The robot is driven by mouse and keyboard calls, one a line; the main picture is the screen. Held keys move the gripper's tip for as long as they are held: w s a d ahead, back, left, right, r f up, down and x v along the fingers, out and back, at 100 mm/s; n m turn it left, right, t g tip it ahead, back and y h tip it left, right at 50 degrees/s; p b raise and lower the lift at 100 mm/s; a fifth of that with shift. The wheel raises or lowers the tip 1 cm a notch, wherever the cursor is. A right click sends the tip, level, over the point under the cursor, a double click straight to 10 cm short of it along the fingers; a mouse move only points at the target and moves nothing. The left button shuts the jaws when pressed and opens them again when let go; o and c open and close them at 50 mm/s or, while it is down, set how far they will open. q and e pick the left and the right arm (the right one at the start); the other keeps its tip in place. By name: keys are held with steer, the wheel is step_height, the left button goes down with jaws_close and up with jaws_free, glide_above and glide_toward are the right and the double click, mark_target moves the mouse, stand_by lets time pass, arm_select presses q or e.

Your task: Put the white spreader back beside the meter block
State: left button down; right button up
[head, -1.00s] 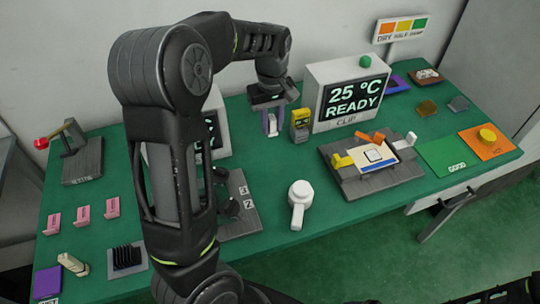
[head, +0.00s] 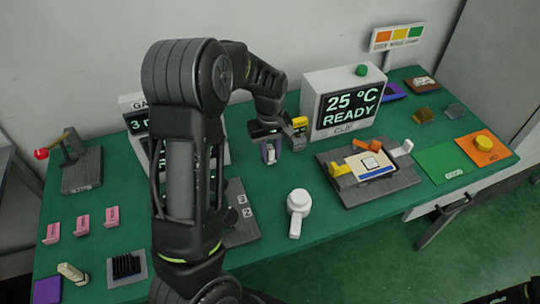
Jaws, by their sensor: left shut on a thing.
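My left gripper (head: 269,154) is shut, fingers pointing down, with a small pale piece between them. The piece appears to be the white spreader, mostly hidden by the fingers. I cannot tell whether it touches the green table. A small grey block with a yellow top (head: 300,123), which appears to be the meter block, stands just right of and behind the gripper, partly covered by it. My right gripper is not in view.
A white display (head: 342,102) reading 25 °C READY stands behind right. A white round-headed tool (head: 298,204) lies in front of the gripper. A grey fixture (head: 395,182) holds a board at right. My left arm hides part of the left display (head: 134,118). Green table is clear around the white tool.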

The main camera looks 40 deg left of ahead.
mark_target(270, 147)
arm_select(q)
steer(key=shift+f, duration=0.9)
steer(key=shift+f, duration=0.15)
steer(key=c, duration=1.2)
jaws_free()
step_height(270, 147, up, 12)
steer(key=shift+r+b, duration=0.2)
steer(key=shift+b, duration=0.15)
steer(key=shift+s+f, duration=0.1)
